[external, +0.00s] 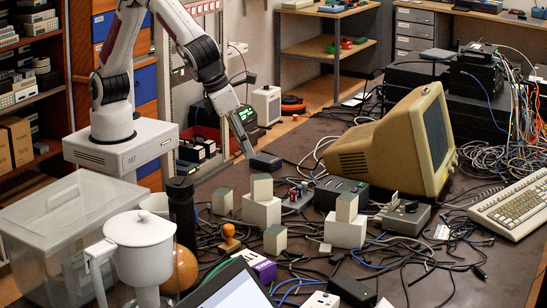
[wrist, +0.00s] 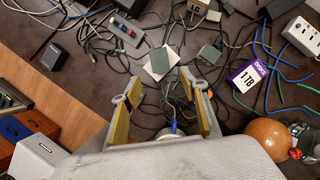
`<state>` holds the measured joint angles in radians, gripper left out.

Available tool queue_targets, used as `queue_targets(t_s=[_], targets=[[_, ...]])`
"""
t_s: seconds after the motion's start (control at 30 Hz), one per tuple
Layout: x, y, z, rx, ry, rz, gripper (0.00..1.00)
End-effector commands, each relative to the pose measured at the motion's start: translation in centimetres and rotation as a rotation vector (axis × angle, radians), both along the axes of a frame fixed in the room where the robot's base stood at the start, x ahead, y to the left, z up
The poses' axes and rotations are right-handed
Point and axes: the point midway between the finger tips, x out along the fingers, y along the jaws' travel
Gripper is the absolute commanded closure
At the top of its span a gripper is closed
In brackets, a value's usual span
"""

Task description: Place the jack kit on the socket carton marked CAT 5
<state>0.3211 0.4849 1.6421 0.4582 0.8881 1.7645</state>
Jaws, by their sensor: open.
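My gripper (external: 246,150) is open and points down above the table; in the wrist view its two fingers (wrist: 160,90) are spread with nothing clasped between them. In the external view one pale cube (external: 262,187) stands on a white carton (external: 262,211), and another pale cube (external: 347,207) stands on a second white carton (external: 344,233). In the wrist view a grey-green top on a white carton (wrist: 155,68) lies just beyond the fingertips. No CAT 5 mark or jack kit label is readable.
A switch box (external: 298,196), a beige monitor (external: 392,150) and tangled cables surround the cartons.

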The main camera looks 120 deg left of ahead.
Motion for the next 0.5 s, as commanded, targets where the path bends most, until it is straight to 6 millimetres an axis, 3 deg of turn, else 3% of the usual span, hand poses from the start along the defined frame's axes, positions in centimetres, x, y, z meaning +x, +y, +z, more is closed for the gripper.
queue_targets(t_s=[0.27,0.5], targets=[[-0.4,0.3,0.5,-0.014,-0.01,0.032,0.56],[-2.5,1.8,3.2,-0.085,-0.063,0.192,0.56]])
